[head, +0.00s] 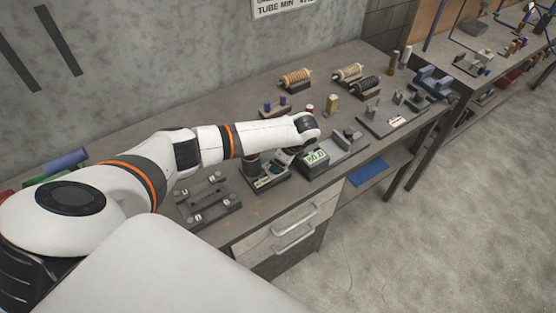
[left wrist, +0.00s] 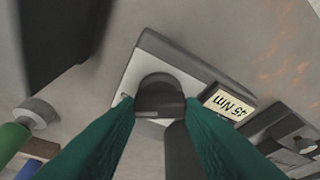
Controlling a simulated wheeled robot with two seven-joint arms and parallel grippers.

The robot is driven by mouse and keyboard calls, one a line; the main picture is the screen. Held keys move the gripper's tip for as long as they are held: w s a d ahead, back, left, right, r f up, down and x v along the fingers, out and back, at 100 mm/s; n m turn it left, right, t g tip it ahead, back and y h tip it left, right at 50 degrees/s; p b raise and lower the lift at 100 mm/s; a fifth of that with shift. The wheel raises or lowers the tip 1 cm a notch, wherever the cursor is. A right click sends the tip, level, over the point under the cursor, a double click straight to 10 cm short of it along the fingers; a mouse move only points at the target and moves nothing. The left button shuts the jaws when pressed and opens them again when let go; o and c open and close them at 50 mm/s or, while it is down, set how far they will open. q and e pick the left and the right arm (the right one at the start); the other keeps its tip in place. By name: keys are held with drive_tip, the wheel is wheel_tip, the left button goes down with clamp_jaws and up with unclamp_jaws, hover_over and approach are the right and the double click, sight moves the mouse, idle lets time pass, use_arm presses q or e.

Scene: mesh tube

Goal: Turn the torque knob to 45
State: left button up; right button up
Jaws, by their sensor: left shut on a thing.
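The dark torque knob (left wrist: 160,92) sits on a grey block (left wrist: 150,50) in the left wrist view. A pale label (left wrist: 229,102) beside it shows "45 Nm", turned nearly upside down in this view. My left gripper (left wrist: 158,110) has its two green fingers on either side of the knob and is shut on it. My right gripper is in neither view.
A grey fixture (head: 206,200) lies to the left. Spools (head: 295,78) and several small parts stand farther back. Drawers (head: 294,228) are below the front edge.

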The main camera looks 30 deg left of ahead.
use_arm(q)
drive_tip(key=o, duration=1)
drive_tip(key=shift+b+v, duration=1.6)
drive_tip(key=shift+v, duration=4.5)
drive_tip(key=shift+f, duration=0.1)
